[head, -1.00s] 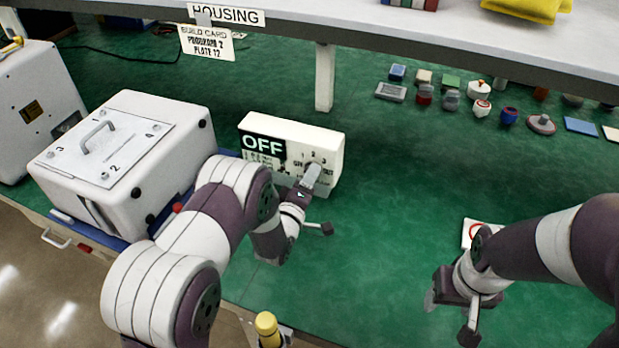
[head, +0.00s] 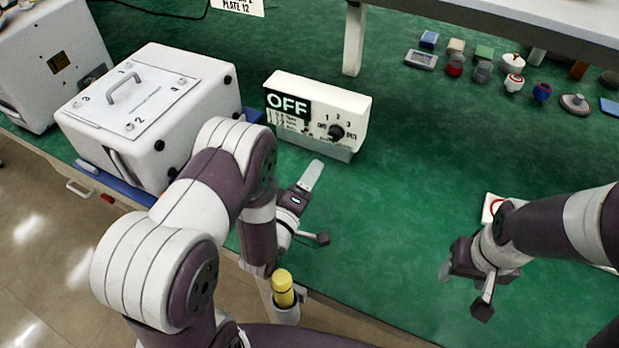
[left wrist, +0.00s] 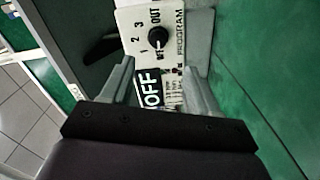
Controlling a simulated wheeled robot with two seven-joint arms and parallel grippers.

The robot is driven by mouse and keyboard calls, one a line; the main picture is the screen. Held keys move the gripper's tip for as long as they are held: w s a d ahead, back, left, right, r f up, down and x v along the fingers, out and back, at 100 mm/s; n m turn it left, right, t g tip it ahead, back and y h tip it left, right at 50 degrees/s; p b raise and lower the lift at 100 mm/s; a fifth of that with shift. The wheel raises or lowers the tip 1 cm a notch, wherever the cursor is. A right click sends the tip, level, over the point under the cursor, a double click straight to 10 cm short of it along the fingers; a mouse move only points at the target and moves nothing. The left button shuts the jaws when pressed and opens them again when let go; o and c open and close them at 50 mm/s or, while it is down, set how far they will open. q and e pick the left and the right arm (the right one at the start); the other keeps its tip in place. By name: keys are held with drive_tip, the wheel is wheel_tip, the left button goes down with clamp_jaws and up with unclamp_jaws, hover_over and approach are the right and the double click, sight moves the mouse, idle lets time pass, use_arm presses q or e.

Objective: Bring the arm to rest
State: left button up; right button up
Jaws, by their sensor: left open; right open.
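My left gripper (head: 305,185) is open and empty over the green bench top, in front of and apart from the white control box (head: 318,113). In the left wrist view the two fingers of my left gripper (left wrist: 160,85) stand apart, with the control box (left wrist: 137,18) beyond them. The box shows a lit OFF display (head: 287,103) and a black knob (head: 336,132) with marks around it. The knob also shows in the left wrist view (left wrist: 158,37). My right gripper (head: 463,268) is open over the bench at the right; its fingers are small and partly hidden.
A white housing (head: 150,115) with a handled, numbered plate stands left of the control box on a blue base. Several small parts, among them a grey tray (head: 421,59), lie at the back right. The bench middle is clear.

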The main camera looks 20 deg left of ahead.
idle(0.5)
use_arm(q)
drive_tip(key=s+a+r+m+g+y+p, duration=0.1)
drive_tip(key=s+a+r+m+g+p, duration=0.1)
drive_tip(key=s+r+m+g, duration=0.3)
drive_tip(key=s+a+r+m+g+y+p, duration=0.2)
drive_tip(key=s+r+m+g+p, duration=0.2)
drive_tip(key=s+m+g, duration=0.3)
drive_tip(key=s+g, duration=0.4)
drive_tip(key=shift+a+r+m, duration=0.2)
drive_tip(key=shift+r+m, duration=0.1)
drive_tip(key=shift+r, duration=0.05)
